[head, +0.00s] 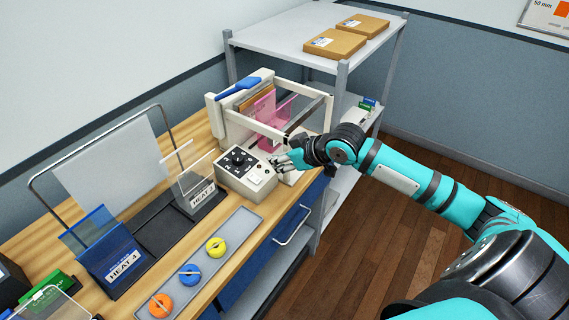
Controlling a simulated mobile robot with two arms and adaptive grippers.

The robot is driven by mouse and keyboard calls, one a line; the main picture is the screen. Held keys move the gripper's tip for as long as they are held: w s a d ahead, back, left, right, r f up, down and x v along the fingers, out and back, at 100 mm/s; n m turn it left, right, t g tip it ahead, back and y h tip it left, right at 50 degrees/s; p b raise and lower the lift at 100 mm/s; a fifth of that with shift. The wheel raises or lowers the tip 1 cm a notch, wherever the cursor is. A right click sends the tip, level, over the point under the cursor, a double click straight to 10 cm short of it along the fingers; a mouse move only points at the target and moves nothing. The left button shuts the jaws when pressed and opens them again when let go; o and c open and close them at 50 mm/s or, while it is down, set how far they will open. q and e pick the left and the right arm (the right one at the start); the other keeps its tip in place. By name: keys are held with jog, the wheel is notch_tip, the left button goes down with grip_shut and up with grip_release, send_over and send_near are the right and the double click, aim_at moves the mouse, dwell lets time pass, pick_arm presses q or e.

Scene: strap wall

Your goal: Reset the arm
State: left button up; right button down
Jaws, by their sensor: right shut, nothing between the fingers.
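My right arm (400,175) reaches in from the right in the head view. My right gripper (284,162) is shut and empty. It is at the right end of the cream control box (232,182), which has a black dial, close to the front of the cream frame (268,129). I cannot tell whether the fingers touch the box. My left gripper is not in view.
The wooden bench (85,187) holds a clear stand and a blue stand (115,262), both labelled HEAT, and a grey tray (222,272) with orange, blue and yellow round pieces. A grey shelf (290,35) with two cardboard boxes stands behind. The wooden floor is clear.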

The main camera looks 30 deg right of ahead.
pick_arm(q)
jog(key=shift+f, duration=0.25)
pick_arm(e)
jog(key=shift+v, duration=1.1)
jog(key=shift+f, duration=0.2)
jog(key=shift+s, duration=0.1)
